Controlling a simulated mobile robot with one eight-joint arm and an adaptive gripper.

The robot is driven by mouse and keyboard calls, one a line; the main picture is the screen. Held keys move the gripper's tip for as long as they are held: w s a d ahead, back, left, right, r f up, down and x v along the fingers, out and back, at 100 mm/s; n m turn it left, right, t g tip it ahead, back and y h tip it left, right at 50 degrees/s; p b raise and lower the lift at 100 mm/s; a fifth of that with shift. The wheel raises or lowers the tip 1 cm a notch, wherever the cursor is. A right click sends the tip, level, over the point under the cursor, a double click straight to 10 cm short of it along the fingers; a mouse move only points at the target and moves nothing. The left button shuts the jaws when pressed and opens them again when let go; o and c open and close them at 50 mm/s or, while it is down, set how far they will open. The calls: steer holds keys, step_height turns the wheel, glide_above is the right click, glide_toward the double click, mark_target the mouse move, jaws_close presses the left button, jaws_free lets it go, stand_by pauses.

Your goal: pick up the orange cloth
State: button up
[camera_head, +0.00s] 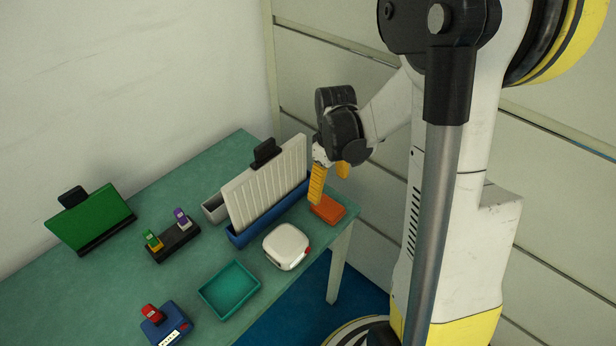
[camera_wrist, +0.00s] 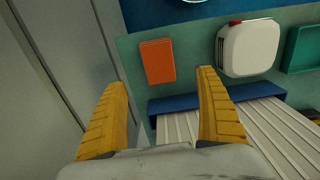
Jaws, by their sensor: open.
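The orange cloth (camera_head: 328,209) is a small folded rectangle lying flat at the right end of the green table. It also shows in the wrist view (camera_wrist: 158,61), beyond my fingertips and lying between their lines. My gripper (camera_head: 328,186) has yellow fingers and hangs just above and beside the cloth in the head view. In the wrist view my gripper (camera_wrist: 160,85) is open with nothing between its fingers. The fingers look apart from the cloth.
A white ribbed panel (camera_head: 266,184) stands upright in a blue holder (camera_head: 240,239), close to the cloth. A white rounded box (camera_head: 286,246) with a red button sits in front. A teal tray (camera_head: 230,288) lies farther left. The table edge (camera_head: 343,232) is right beside the cloth.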

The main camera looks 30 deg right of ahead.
steer(key=b, duration=0.2)
glide_above(328, 207)
steer(key=f, duration=0.4)
steer(key=shift+s+a+f, duration=0.2)
steer(key=shift+s+a, duration=0.05)
steer(key=shift+s, duration=0.1)
steer(key=f+b, duration=0.1)
steer(key=f, duration=0.1)
steer(key=f+b, duration=0.1)
steer(key=f, duration=0.3)
steer(key=shift+w+d+b, duration=0.3)
steer(key=shift+w+b, duration=0.1)
steer(key=shift+r, duration=0.15)
steer(key=c, duration=1.2)
